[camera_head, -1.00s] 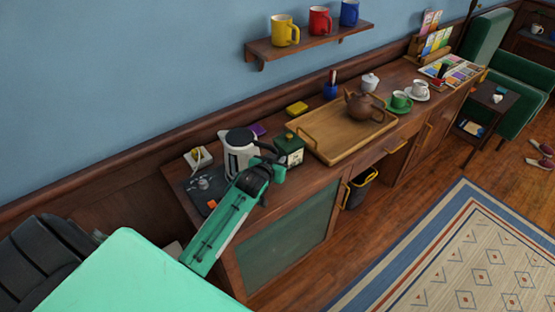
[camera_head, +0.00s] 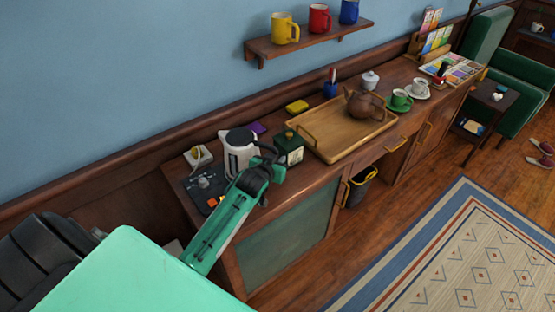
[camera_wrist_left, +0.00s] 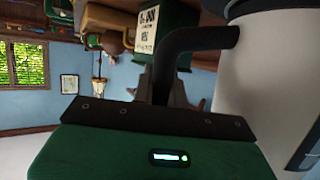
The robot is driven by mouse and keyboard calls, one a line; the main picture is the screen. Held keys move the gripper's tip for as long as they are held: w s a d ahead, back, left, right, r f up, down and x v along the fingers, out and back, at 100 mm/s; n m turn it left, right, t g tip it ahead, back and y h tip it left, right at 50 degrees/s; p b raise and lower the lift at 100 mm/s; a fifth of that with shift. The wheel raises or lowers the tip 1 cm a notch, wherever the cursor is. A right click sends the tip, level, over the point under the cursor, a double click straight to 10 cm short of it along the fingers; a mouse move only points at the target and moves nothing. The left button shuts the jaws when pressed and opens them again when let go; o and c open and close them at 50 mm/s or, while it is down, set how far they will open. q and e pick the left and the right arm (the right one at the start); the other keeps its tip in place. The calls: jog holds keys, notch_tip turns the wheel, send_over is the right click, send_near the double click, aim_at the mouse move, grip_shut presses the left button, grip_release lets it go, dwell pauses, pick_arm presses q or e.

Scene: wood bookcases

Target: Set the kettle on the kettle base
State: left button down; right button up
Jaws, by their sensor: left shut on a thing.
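The white kettle (camera_head: 238,160) with a black lid and black handle is at the left end of the wooden counter. My left gripper (camera_head: 268,163) is shut on its handle, on the right side of the kettle. In the left wrist view the black handle (camera_wrist_left: 195,42) runs down between my fingers, and the white kettle body (camera_wrist_left: 262,75) fills the right side. A dark flat piece with a grey round part, apparently the kettle base (camera_head: 203,183), lies left of the kettle. I cannot tell whether the kettle's bottom touches the counter. My right gripper is not in view.
A dark green tea tin (camera_head: 289,149) stands close to the right of my gripper. A wooden tray (camera_head: 335,152) with a brown teapot (camera_head: 364,104) is further right. A socket with a plug (camera_head: 198,156) is behind, and a small orange item (camera_head: 213,202) lies near the front.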

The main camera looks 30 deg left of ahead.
pick_arm(q)
jog(key=c, duration=1.7)
grip_release()
jog(key=shift+s+f, duration=0.1)
jog(key=shift+f, duration=0.05)
jog(key=shift+p+v, duration=0.9)
jog(key=shift+v, duration=0.05)
jog(key=p+v, duration=0.6)
jog(key=v, duration=0.3)
